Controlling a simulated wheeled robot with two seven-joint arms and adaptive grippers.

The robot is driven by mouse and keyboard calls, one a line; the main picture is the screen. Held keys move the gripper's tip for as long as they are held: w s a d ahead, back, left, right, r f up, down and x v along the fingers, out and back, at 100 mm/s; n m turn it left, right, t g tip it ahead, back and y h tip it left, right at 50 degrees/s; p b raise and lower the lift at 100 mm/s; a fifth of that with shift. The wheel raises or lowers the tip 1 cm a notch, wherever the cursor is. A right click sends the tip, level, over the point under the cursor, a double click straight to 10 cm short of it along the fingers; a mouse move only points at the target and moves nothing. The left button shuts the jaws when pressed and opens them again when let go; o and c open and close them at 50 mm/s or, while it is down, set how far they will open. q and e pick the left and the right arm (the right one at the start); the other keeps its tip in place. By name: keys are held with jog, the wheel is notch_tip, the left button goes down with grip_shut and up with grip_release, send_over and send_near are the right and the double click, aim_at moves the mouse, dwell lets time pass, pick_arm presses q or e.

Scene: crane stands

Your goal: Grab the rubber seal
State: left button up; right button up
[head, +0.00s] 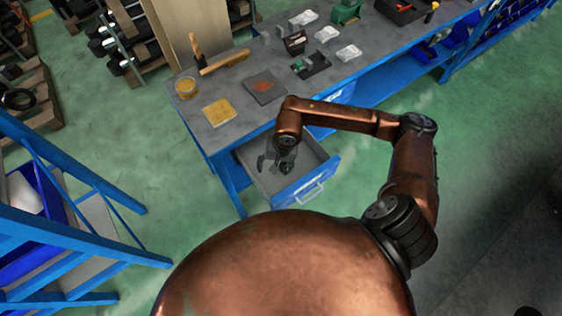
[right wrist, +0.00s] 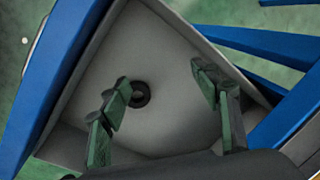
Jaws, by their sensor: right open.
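The rubber seal (right wrist: 140,93) is a small dark ring lying flat on the grey floor of the open drawer. In the right wrist view it lies between my two fingers, closer to the left one and slightly beyond its tip. My right gripper (right wrist: 163,82) is open and empty, its fingers spread wide over the drawer. In the head view my right gripper (head: 274,163) reaches down into the drawer (head: 318,158), and the seal cannot be clearly told apart there. My left gripper is not in view.
The drawer's walls and blue front (head: 306,186) surround the gripper closely. The workbench (head: 226,140) above holds a yellow tin (head: 186,87), a yellow pad (head: 220,112), a hammer (head: 197,52) and several other items. A blue rack (head: 70,235) stands at left.

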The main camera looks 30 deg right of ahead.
jog(key=d, duration=0.2)
jog(key=w+d+f+h, duration=0.1)
jog(key=d, duration=0.1)
jog(key=w+d+h, duration=0.1)
jog(key=d, duration=0.1)
jog(key=shift+w+d+f+n, duration=0.1)
jog(key=shift+d+f+n, duration=0.1)
jog(key=shift+f+n, duration=0.15)
notch_tip(320, 180, down, 7)
jog(key=shift+r+b, duration=0.1)
jog(key=shift+b, duration=0.3)
jog(key=shift+c, duration=0.6)
jog(key=c, duration=0.9)
